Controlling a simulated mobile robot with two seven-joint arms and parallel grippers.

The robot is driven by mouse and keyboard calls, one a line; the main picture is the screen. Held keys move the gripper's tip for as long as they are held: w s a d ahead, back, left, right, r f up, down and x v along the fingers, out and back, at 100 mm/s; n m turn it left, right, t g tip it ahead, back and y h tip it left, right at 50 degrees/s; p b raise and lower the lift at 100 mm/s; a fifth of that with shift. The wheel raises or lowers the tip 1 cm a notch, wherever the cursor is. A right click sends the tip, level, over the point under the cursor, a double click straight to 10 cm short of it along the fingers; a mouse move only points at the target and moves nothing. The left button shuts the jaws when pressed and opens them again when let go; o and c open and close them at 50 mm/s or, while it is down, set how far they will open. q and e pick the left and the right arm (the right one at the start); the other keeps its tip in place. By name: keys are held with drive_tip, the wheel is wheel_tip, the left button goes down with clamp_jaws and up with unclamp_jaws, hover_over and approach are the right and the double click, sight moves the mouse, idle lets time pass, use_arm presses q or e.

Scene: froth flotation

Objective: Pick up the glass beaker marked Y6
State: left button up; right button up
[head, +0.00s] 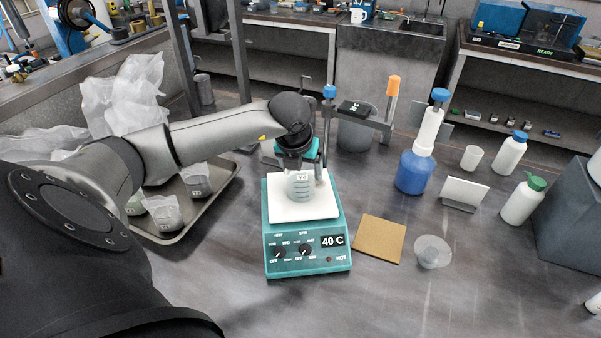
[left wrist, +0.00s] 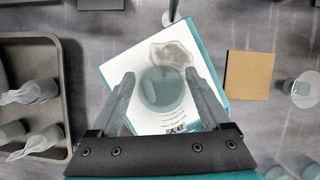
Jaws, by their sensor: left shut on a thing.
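The glass beaker marked Y6 (head: 299,186) is on or just above the white top of the teal hotplate (head: 307,262), whose display reads 40 C. Whether its base touches the plate I cannot tell. My left gripper (head: 300,172) reaches down to it from above and is shut on it. In the left wrist view, the beaker (left wrist: 162,92) sits between the two fingers of the left gripper (left wrist: 160,77), its Y6 label towards the palm. My right gripper is in neither view.
A tray (head: 176,236) with bagged samples lies left of the hotplate. A tan square pad (head: 380,239), a small clear dish (head: 432,252), a blue bottle (head: 414,172) and a white card stand (head: 464,194) are to the right. A post with a clamp arm (head: 329,120) rises behind the hotplate.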

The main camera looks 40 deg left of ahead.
use_arm(q)
drive_tip(key=shift+r, duration=0.1)
drive_tip(key=c, duration=0.6)
